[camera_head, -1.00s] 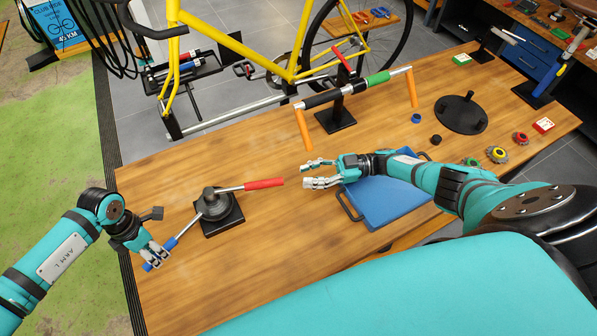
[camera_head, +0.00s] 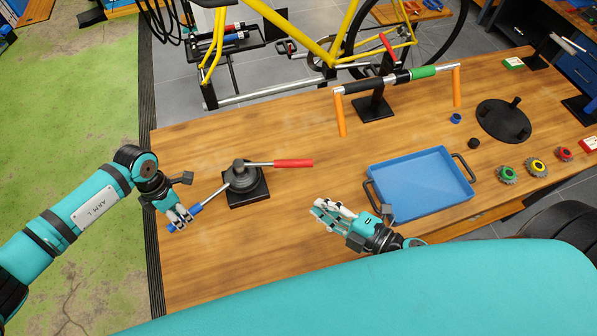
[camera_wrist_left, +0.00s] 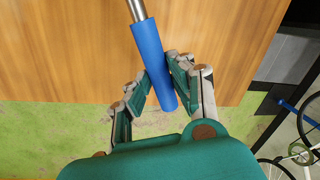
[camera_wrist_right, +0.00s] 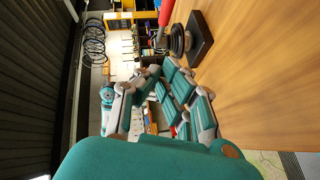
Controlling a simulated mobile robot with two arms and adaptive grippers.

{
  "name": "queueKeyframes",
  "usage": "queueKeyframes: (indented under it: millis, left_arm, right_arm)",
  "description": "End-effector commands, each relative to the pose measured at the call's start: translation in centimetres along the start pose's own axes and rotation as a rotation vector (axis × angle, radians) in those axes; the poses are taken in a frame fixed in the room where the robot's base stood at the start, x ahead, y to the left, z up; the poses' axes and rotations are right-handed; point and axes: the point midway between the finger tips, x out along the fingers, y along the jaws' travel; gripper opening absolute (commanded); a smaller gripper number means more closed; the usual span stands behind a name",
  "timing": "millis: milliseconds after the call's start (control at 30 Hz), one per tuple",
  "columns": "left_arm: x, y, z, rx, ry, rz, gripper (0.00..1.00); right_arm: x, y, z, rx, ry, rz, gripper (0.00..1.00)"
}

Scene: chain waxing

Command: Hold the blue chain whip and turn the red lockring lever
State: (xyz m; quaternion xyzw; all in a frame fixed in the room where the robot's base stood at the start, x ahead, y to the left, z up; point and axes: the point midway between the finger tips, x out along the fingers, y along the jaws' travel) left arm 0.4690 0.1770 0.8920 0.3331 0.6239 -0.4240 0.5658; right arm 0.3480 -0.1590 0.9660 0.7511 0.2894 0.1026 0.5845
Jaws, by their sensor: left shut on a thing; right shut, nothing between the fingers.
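The lockring fixture (camera_head: 241,178) stands on a black square base on the wooden table. Its red lever (camera_head: 293,163) points right and the blue chain whip (camera_head: 197,206) points down-left. My left gripper (camera_head: 180,217) is shut on the blue handle, which also shows between its fingers in the left wrist view (camera_wrist_left: 154,66). My right gripper (camera_head: 326,211) is shut and empty, below and right of the red lever and apart from it. In the right wrist view the fixture (camera_wrist_right: 180,42) is at the top, beyond the fingers.
A blue tray (camera_head: 421,157) with black handles lies right of my right gripper. A bar stand with orange grips (camera_head: 341,115) is behind. Several cogs (camera_head: 536,167) and a black disc stand (camera_head: 503,121) are at right. The table between lever and right gripper is clear.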

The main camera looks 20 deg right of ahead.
Motion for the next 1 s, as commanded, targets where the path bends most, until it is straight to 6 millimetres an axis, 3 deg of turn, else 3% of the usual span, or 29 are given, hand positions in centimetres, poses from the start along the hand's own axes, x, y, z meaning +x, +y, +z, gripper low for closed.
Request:
queueKeyframes:
  millis: [133, 267, 700, 1000]
  left_arm:
    - [-0.4, 0.3, 0.1, -0.002, -0.005, 0.007, 0.0]
    - [-0.4, 0.3, 0.1, -0.002, -0.005, 0.007, 0.0]
    - [-0.4, 0.3, 0.1, -0.002, -0.004, 0.007, 0.0]
    - [-0.4, 0.3, 0.1, -0.002, -0.004, 0.007, 0.0]
  right_arm:
    - [-1.2, 0.9, 0.6, -0.072, -0.073, 0.001, 0.0]
    - [-0.4, 1.1, 0.8, -0.087, -0.083, 0.002, 0.0]
    - [8.6, 1.2, 1.5, -0.087, -0.08, 0.004, 0.0]
    - [10.8, 1.2, 4.2, -0.081, -0.081, 0.002, 0.0]
